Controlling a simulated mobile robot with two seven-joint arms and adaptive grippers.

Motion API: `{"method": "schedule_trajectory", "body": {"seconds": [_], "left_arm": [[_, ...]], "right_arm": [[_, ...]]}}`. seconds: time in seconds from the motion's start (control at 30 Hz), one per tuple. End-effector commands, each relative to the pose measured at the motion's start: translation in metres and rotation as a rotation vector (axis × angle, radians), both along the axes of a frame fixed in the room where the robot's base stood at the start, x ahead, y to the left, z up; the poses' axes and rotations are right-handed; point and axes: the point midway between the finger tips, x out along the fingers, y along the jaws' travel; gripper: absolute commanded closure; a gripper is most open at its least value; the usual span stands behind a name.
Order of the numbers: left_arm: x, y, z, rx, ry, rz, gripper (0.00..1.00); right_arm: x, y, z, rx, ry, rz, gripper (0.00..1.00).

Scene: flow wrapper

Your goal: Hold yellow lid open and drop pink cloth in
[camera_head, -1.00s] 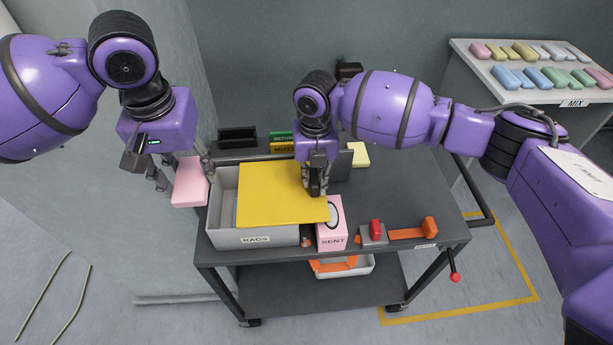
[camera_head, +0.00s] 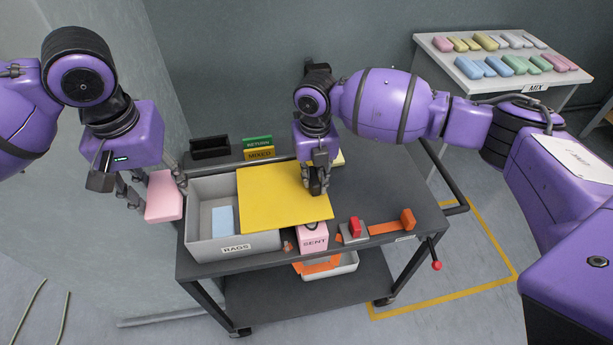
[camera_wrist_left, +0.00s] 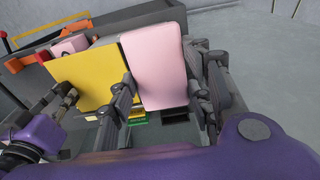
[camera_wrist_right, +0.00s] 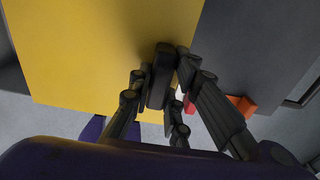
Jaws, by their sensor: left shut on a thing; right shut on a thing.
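The yellow lid (camera_head: 280,200) lies over the right part of the grey RAGS bin (camera_head: 246,247) on the cart, and the bin's left part is uncovered with a light blue cloth (camera_head: 222,220) inside. My right gripper (camera_head: 317,186) is shut on a dark handle (camera_wrist_right: 160,78) at the lid's right side. My left gripper (camera_head: 156,192) is shut on the pink cloth (camera_head: 163,196), just left of the bin's left wall. The pink cloth also shows between the fingers in the left wrist view (camera_wrist_left: 155,65).
A pink SENT box (camera_head: 313,240) stands right of the bin, with a red block (camera_head: 356,227) on a grey base beside it. Behind the bin are a black tray (camera_head: 210,147) and a MIXED sign (camera_head: 259,154). A MIX table (camera_head: 470,75) with coloured blocks stands back right.

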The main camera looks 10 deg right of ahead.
Motion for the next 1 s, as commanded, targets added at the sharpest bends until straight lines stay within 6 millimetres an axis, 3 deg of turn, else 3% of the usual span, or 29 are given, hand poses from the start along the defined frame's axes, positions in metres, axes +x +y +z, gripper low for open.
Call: {"method": "schedule_trajectory", "body": {"seconds": [0.3,0.8,0.9,1.0], "left_arm": [[0.0,0.0,0.0,0.0,-0.001,0.0,0.68],[0.0,0.0,0.001,0.0,0.005,0.0,0.68],[0.0,-0.012,-0.001,-0.002,0.015,-0.016,0.68],[0.012,-0.03,-0.01,-0.003,0.031,-0.007,0.68]], "right_arm": [[0.001,-0.017,0.001,-0.003,-0.002,-0.002,1.0],[0.001,-0.017,0.001,-0.003,-0.002,-0.002,1.0],[0.001,-0.017,0.001,-0.003,-0.002,-0.002,1.0],[0.001,-0.017,0.001,-0.003,-0.002,-0.001,1.0]]}}
